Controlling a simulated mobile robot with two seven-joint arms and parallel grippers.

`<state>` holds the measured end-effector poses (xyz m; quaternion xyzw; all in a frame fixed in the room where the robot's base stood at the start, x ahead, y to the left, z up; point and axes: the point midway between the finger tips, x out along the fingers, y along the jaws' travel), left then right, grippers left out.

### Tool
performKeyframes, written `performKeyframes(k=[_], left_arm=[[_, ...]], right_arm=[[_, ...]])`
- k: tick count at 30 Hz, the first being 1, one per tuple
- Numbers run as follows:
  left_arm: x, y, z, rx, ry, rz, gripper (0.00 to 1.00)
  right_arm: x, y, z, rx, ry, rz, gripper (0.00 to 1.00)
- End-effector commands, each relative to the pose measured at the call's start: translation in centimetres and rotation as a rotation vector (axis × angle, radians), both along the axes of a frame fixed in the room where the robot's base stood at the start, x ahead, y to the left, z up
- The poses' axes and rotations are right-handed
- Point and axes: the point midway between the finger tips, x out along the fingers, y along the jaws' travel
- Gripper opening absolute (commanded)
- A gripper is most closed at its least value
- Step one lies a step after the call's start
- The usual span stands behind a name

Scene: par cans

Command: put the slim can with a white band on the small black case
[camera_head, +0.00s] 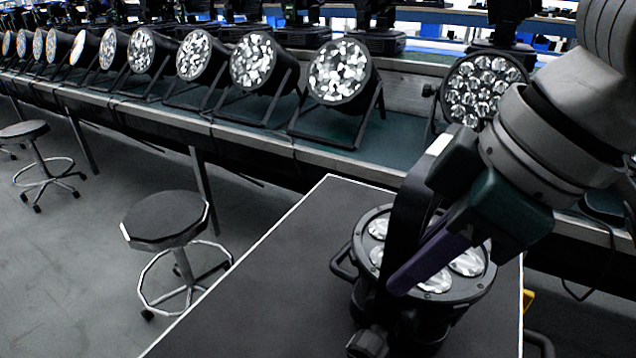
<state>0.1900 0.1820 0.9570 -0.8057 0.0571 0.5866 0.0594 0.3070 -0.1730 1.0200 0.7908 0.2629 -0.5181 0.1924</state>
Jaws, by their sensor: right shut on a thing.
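A black can light (467,294) with several round clear lenses faces up at the lower right. It is over the dark flat top with pale edges (290,265), which looks like the black case. I cannot tell whether the can touches that top. My right gripper (397,272) comes down from the upper right and is shut at the can's black bracket (408,205); one purple finger shows across the lenses. A small white patch shows near the bracket's upper end; I cannot clearly see a white band around the can. My left gripper is not in view.
A long bench (235,134) behind carries a row of can lights, one of them (340,72) close to the case. A black stool (166,218) stands left of the case, another (24,131) farther left. The case top's left part is clear.

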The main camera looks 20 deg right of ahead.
Motion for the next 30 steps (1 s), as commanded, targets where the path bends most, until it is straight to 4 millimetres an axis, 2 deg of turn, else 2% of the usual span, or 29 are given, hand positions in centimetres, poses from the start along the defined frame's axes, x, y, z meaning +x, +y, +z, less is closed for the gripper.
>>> performKeyframes(k=[4, 11, 12, 19, 26, 30], left_arm=[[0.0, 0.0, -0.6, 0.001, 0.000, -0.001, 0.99], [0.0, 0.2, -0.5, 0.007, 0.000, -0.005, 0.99], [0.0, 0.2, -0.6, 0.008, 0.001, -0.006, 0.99], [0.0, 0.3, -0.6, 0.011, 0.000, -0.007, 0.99], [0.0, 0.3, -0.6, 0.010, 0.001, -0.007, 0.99], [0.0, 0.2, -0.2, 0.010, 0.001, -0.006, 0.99]], right_arm=[[0.1, 0.0, -1.9, 0.000, -0.007, 0.000, 0.00], [0.2, 0.0, -1.9, -0.001, -0.010, 0.001, 0.00], [-0.1, 0.0, -2.2, -0.001, 0.002, 0.000, 0.12], [0.0, 0.0, -2.2, -0.001, 0.001, 0.000, 0.37], [0.0, 0.0, -2.1, -0.001, -0.001, 0.000, 0.38], [-0.2, -0.2, -1.1, 0.000, -0.002, 0.001, 0.38]])
